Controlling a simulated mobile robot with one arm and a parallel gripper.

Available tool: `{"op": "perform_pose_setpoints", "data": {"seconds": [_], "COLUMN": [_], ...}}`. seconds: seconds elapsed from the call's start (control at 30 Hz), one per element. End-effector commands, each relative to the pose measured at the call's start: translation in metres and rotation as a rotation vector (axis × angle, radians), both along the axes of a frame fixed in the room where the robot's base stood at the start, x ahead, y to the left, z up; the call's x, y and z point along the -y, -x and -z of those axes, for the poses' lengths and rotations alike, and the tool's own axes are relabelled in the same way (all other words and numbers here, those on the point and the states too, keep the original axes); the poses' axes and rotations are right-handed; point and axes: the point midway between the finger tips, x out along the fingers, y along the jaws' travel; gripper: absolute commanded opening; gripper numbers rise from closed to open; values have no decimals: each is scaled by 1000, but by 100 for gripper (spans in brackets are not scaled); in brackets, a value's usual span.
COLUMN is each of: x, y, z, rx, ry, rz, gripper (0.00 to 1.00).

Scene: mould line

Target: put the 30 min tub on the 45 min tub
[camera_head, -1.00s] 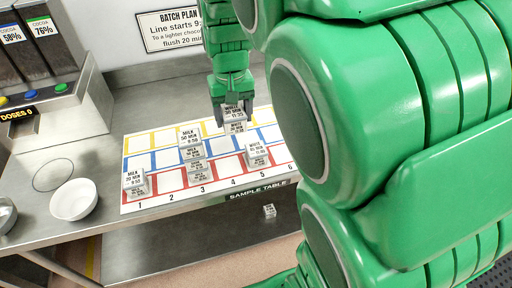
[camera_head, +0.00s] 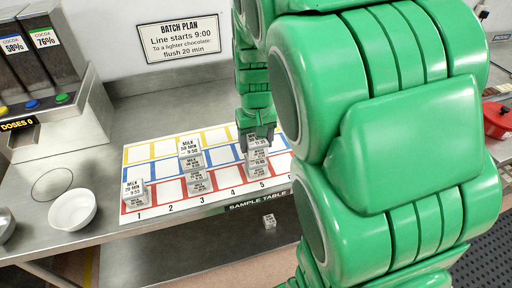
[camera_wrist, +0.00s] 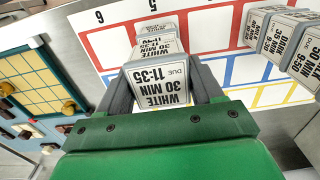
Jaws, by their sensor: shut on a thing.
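My gripper (camera_head: 258,135) is shut on the white-chocolate 30 min tub (camera_wrist: 160,90), labelled due 11:35, which also shows in the head view (camera_head: 258,142). The held tub is upright over another small white tub (camera_head: 257,167) in column 5 of the sample mat's red row. That lower tub also shows beyond the held one in the wrist view (camera_wrist: 154,29); its minutes are too small to read for certain. The two look lined up and very close; I cannot tell whether they touch.
The mat's blue and yellow squares (camera_head: 138,153) look largely empty. A white bowl (camera_head: 72,209) stands left. A small tub (camera_head: 269,221) lies below the table.

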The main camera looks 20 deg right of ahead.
Motion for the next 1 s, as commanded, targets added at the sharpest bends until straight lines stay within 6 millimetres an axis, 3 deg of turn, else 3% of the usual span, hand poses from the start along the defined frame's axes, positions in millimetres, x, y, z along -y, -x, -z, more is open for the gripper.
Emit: {"op": "perform_pose_setpoints", "data": {"seconds": [0.2,0.6,0.63,0.7,0.8,1.0], "x": [0,0,0,0,0,0], "y": [0,-1,-1,-1,-1,-1], "z": [24,29,29,29,29,29], "rx": [-2,1,2,1,1,1], "ry": [0,0,0,0,0,0], "rz": [0,0,0,0,0,0], "gripper": [32,32,69,80,91,91]}}
